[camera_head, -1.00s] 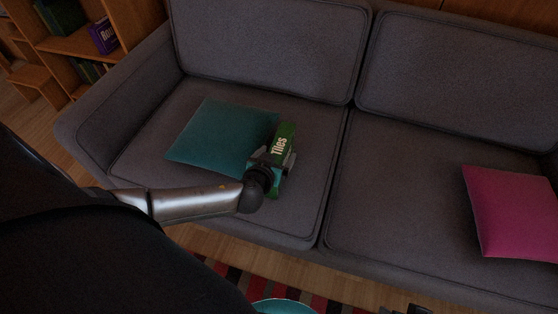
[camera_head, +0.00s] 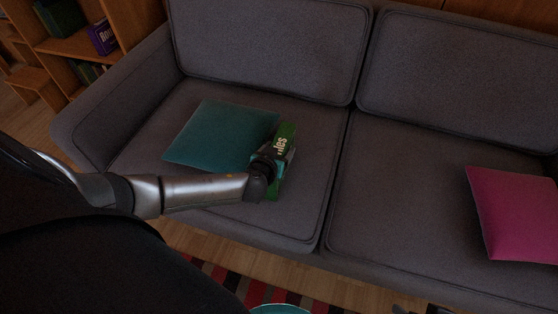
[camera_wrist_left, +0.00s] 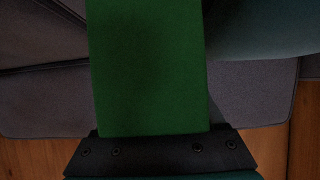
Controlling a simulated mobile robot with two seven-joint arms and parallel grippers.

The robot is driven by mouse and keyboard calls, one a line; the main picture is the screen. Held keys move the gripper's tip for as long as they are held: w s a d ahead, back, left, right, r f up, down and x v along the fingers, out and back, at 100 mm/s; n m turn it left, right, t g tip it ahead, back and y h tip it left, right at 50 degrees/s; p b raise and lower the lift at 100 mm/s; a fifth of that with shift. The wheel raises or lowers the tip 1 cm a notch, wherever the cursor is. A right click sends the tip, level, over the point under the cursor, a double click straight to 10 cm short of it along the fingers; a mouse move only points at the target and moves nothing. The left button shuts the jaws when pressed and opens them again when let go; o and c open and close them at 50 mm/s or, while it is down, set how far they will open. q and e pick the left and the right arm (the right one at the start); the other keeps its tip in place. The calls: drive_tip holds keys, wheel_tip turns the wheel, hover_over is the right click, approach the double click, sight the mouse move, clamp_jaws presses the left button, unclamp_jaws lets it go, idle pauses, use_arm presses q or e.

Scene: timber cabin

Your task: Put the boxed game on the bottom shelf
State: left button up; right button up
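The boxed game, a green box with white lettering (camera_head: 286,133), is on the left seat of the grey sofa, beside the teal cushion. My left gripper (camera_head: 272,158) is at the box and covers part of its lettering. In the left wrist view the green box (camera_wrist_left: 150,65) fills the middle, close against the dark gripper body. The fingers are not clear enough to tell whether they grip it. The wooden shelf unit (camera_head: 88,43) is at the top left; its lower part is partly hidden by the sofa arm. Dark parts at the bottom edge may be my right gripper.
The teal cushion (camera_head: 215,135) lies just left of the box. A pink cushion (camera_head: 515,215) is on the right seat. A purple box (camera_head: 102,37) and dark green items stand in the shelf unit. The sofa arm (camera_head: 110,95) lies between the box and the shelves.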

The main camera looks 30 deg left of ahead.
use_arm(q)
clamp_jaws()
idle(0.3)
idle(0.4)
